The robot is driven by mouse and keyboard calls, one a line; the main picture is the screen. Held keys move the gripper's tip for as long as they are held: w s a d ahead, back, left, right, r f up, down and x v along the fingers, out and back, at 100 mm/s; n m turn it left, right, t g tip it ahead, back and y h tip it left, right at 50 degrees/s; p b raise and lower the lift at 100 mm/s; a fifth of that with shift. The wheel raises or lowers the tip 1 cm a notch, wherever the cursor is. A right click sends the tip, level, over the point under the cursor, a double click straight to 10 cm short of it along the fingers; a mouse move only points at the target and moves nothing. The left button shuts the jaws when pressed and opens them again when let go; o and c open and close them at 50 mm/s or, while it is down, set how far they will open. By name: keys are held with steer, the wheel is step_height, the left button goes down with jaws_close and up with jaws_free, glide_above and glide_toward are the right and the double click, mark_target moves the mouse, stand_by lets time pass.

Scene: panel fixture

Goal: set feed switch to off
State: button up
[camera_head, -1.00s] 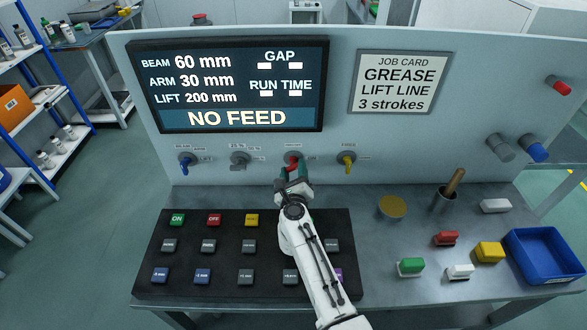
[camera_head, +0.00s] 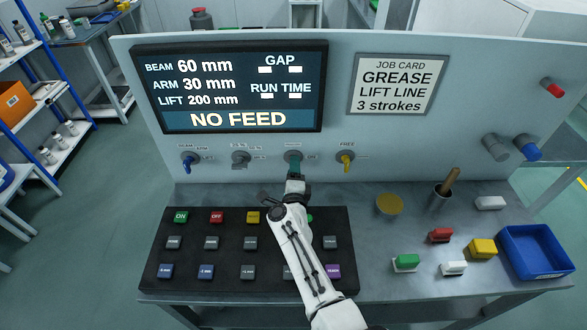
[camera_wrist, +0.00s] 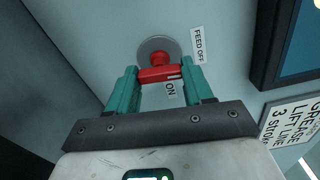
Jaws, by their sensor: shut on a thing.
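The feed switch, a red knob (camera_wrist: 158,73) on a round grey base, is on the upright panel. In the wrist view its bar lies between my gripper's two green fingers, and my gripper (camera_wrist: 160,80) is shut on it. A white mark on the bar's right end lies between the FEED OFF label (camera_wrist: 198,44) and the ON label (camera_wrist: 171,88). In the head view my gripper (camera_head: 294,168) is at the third switch from the left and hides the red knob.
The screen (camera_head: 240,90) reads NO FEED. A blue switch (camera_head: 188,160), a grey switch (camera_head: 240,158) and a yellow switch (camera_head: 346,160) flank the feed switch. A button board (camera_head: 190,285) lies below my arm. A blue bin (camera_head: 540,272) stands at right.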

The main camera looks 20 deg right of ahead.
steer(key=shift+n, duration=0.6)
steer(key=o, duration=1)
steer(key=shift+o, duration=0.2)
steer(key=p+v, duration=0.2)
steer(key=v, duration=0.8)
steer(key=shift+s+a, duration=0.15)
steer(key=shift+s, duration=0.25)
